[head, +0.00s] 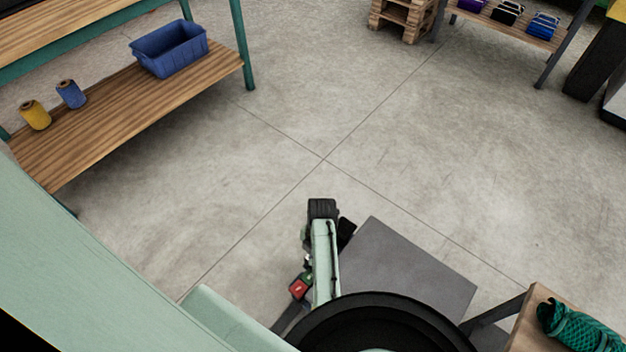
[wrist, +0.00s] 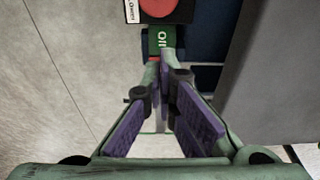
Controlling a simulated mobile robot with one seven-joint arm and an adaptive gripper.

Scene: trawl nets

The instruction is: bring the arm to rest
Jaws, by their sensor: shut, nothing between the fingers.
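My gripper (wrist: 161,62) shows in the wrist view, its two purple-padded fingers closing together toward the top middle. It is shut and holds nothing. In the head view my arm is at the bottom centre, low and close to my own body. The gripper's fingertips are too small to make out there.
A wooden bench shelf (head: 112,115) at the upper left holds a blue crate (head: 170,50), a yellow spool (head: 35,115) and a blue spool (head: 71,94). A wooden table (head: 519,338) with a green net (head: 577,327) stands close at the lower right. The concrete floor (head: 330,120) ahead is clear.

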